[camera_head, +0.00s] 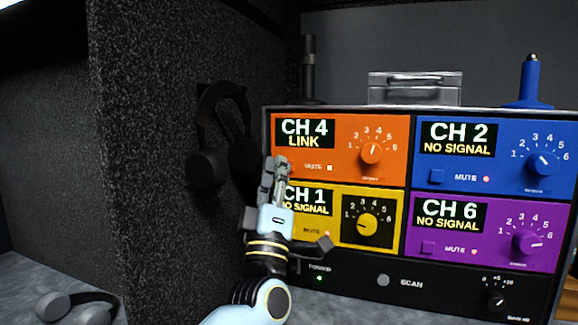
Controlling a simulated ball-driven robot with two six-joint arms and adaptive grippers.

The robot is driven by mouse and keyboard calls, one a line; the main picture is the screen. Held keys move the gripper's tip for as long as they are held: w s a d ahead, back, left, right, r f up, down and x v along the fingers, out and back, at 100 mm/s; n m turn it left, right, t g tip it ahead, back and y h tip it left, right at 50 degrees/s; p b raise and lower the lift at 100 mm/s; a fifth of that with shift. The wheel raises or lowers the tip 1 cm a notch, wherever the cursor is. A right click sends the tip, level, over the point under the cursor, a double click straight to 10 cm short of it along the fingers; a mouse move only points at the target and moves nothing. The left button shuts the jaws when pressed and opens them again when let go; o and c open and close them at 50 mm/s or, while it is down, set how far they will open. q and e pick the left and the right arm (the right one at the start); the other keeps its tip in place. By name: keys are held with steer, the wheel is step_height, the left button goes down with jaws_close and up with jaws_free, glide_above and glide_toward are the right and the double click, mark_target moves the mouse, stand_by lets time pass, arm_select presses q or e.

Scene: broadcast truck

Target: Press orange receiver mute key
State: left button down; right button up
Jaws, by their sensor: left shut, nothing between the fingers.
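The orange receiver (345,150) is the top-left panel of the rack. Its display (305,132) reads CH 4 LINK, and its dial (372,153) sits on the right. A MUTE label and a small pale indicator (330,168) show low on the panel. The spot left of the label, where the blue panel has its key, is covered by my left gripper's fingertips. My left gripper (276,162) is shut and empty, pointing up in front of the orange panel's lower left. I cannot tell whether it touches the panel. My right gripper is not in view.
Yellow (388,205), blue (505,140) and purple (487,212) receivers fill the other panels. Black headphones (208,165) hang on the dark wall left of the rack. Grey headphones (75,305) lie at lower left. A clear box (415,90) and blue object (530,85) stand on top.

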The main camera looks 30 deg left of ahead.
arm_select(q)
steer(key=shift+s+d, duration=0.15)
steer(key=shift+s, duration=0.25)
steer(key=s+p, duration=0.1)
steer(key=s, duration=0.2)
steer(key=s+d+p, duration=0.1)
steer(key=s, duration=0.1)
steer(key=shift+s+d, duration=0.2)
steer(key=shift+s, duration=0.2)
stand_by(0.4)
